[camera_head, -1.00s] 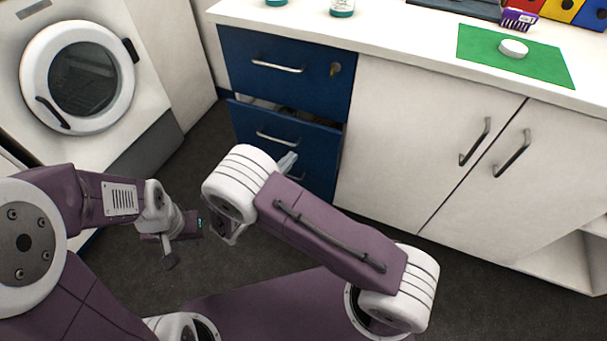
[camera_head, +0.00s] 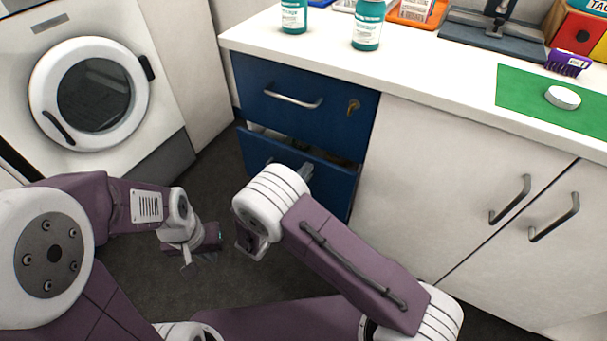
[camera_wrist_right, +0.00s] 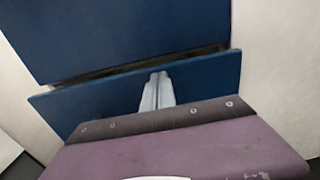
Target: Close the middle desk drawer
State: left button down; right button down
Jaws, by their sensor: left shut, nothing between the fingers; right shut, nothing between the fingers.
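The middle desk drawer (camera_head: 335,183) is blue and stands partly open below the shut top drawer (camera_head: 335,108). A dark gap shows above its front, with something dark inside. In the right wrist view its front (camera_wrist_right: 205,80) spans the picture. My right gripper (camera_head: 305,170) is shut and empty at this front. Its pale fingertips (camera_wrist_right: 158,76) overlap the front just below its top edge; whether they touch I cannot tell. My left gripper (camera_head: 187,264) is shut and empty, low over the floor at left.
A white washing machine (camera_head: 165,105) stands at the left. White cupboard doors (camera_head: 440,170) adjoin the drawers on the right. Dark floor is clear between.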

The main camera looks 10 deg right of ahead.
aim_at(312, 161)
jog(key=shift+w+d, duration=0.3)
jog(key=shift+w, duration=0.1)
pick_arm(q)
jog(key=shift+w+d, duration=0.15)
jog(key=shift+w, duration=0.2)
pick_arm(e)
jog(key=x, duration=0.4)
jog(key=shift+w+d, duration=0.1)
pick_arm(q)
jog(key=shift+s+r, duration=0.2)
jog(key=shift+r, duration=0.1)
pick_arm(e)
jog(key=shift+w+r, duration=0.1)
jog(key=shift+r, duration=0.2)
pick_arm(q)
jog(key=shift+p, duration=0.3)
